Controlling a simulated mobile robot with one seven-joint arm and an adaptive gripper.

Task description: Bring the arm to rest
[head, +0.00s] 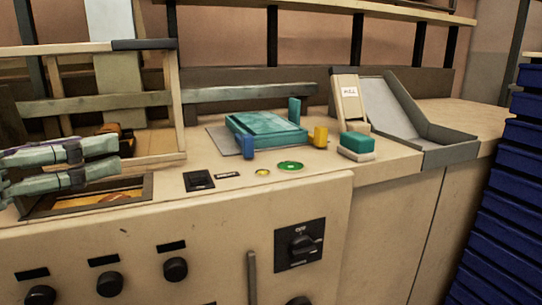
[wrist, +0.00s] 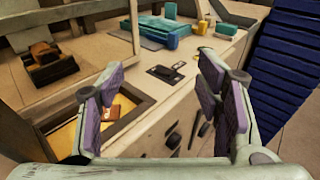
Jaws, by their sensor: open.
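My gripper (wrist: 160,100) shows in the wrist view with its two purple-padded fingers spread wide and nothing between them. In the head view my gripper (head: 60,165) reaches in from the left edge, above a framed opening in the counter. The counter (head: 390,165) is beige, with knobs on its front face. In the wrist view the fingers hang over the front part of the counter, with the framed opening behind the left finger.
A teal tray-like block (head: 265,130), a blue piece (head: 248,148), a yellow piece (head: 320,136) and a teal-topped block (head: 356,144) stand on the counter. A grey chute (head: 400,110) is at right. A wooden frame (head: 175,100) stands near my gripper. Blue stacked crates (head: 515,190) rise far right.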

